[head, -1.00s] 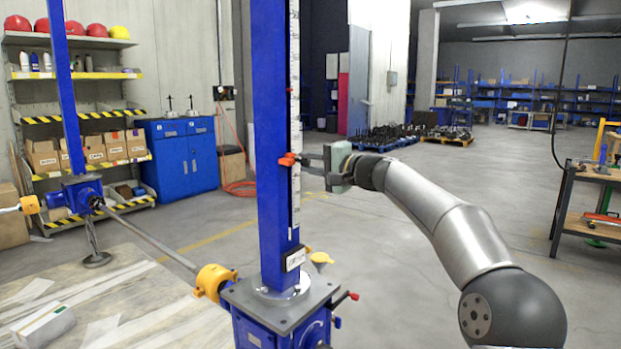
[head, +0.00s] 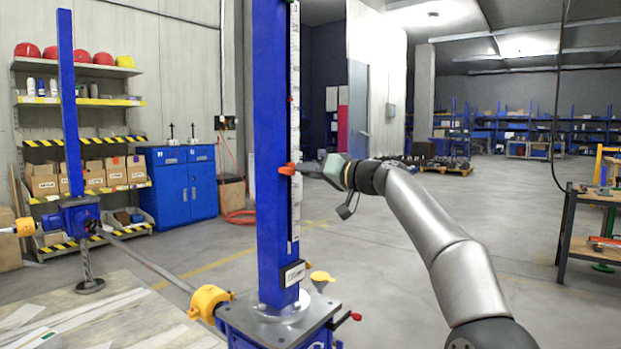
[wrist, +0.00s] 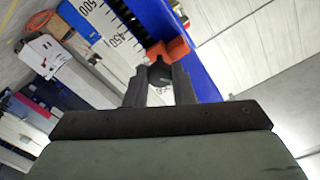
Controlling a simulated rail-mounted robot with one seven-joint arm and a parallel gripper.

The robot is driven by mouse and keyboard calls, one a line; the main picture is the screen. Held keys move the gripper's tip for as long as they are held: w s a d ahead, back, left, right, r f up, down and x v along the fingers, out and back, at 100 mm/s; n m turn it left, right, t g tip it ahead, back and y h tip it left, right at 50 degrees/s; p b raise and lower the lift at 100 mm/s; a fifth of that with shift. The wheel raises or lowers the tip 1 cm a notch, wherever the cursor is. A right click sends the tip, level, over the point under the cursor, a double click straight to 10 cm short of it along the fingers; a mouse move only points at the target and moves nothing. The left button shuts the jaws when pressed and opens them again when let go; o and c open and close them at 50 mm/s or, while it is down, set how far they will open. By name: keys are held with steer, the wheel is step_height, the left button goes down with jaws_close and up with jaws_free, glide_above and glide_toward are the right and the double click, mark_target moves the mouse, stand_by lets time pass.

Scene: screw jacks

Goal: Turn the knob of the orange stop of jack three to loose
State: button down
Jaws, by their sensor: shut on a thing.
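The orange stop (head: 287,169) sits on the blue column of the near jack, partway up beside its white scale. In the wrist view the stop (wrist: 176,48) lies just beyond my fingertips, with scale marks 450 and 500 to its left. A small dark knob (wrist: 160,72) stands in front of the stop, between my two fingers. My gripper (wrist: 160,80) is shut on this knob. In the head view my gripper (head: 306,168) reaches in from the right, its fingers close to the stop. Much of the knob is hidden by the fingers.
The near jack's blue column (head: 270,110) rises in front of me, with a small black-and-white plate (head: 293,273) low on it. A yellow coupling (head: 209,302) and shaft lead left to another jack (head: 79,215). Open floor lies behind my arm.

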steer(key=shift+f+n+b, duration=0.1)
steer(key=shift+n+b, duration=0.25)
steer(key=shift+n, duration=0.85)
steer(key=c, duration=1.2)
jaws_free()
steer(key=shift+c, duration=0.2)
steer(key=b+v, duration=0.5)
steer(key=v, duration=1.2)
steer(key=shift+s, duration=0.25)
